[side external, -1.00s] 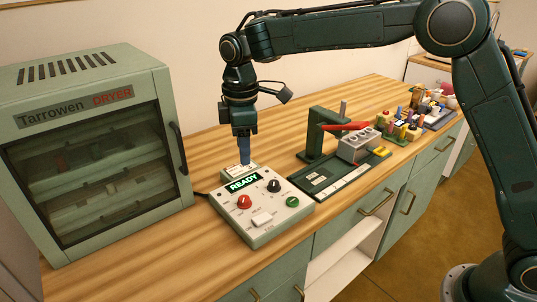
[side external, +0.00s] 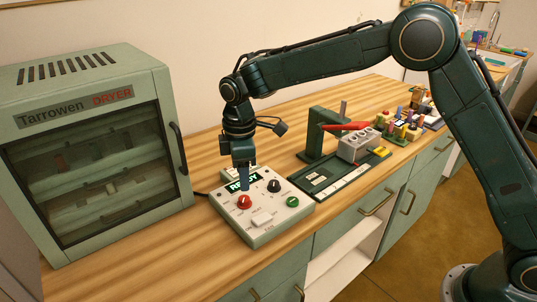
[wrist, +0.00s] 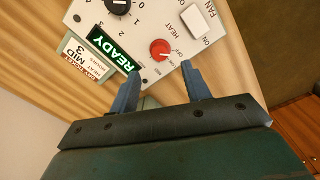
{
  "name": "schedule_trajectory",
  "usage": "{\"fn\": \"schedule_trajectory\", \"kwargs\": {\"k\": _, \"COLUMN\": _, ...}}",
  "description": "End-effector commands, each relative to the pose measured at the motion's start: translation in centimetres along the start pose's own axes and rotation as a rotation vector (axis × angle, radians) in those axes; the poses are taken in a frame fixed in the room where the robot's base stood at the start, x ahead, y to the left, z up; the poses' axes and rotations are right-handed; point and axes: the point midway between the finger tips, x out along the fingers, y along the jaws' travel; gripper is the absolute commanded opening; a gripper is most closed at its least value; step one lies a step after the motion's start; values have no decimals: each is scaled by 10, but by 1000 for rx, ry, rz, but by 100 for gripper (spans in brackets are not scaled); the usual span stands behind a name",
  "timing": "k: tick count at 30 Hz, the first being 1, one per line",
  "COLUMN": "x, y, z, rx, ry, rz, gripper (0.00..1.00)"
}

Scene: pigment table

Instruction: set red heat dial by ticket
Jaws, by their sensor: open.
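The red heat dial (side external: 244,202) is on the left of the white control box (side external: 268,227). In the wrist view the red dial (wrist: 160,50) sits just beyond my fingertips, between their lines. My gripper (wrist: 162,80) is open and empty, its blue fingers apart. In the side view my gripper (side external: 244,188) points down, just above and behind the red dial. The display (wrist: 111,47) reads "READY".
The box also has a black dial (side external: 274,186), a green knob (side external: 292,202) and a white fan switch (wrist: 199,22). The dryer (side external: 95,150) stands at the left. A green press stand (side external: 322,140) and tray (side external: 335,182) are at the right. Bare wood lies in front of the dryer.

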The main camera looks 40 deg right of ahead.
Motion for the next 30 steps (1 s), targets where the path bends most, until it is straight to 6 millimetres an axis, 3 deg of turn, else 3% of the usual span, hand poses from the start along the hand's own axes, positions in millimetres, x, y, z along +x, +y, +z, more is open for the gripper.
{"fn": "schedule_trajectory", "kwargs": {"k": 12, "x": 57, "y": 0, "z": 0, "rx": 1, "ry": -1, "rz": -1, "gripper": 48}}
{"fn": "schedule_trajectory", "kwargs": {"k": 27, "x": 69, "y": 0, "z": 0, "rx": 1, "ry": 1, "rz": 1, "gripper": 48}}
{"fn": "schedule_trajectory", "kwargs": {"k": 30, "x": 69, "y": 0, "z": 0, "rx": 1, "ry": 1, "rz": 1, "gripper": 30}}
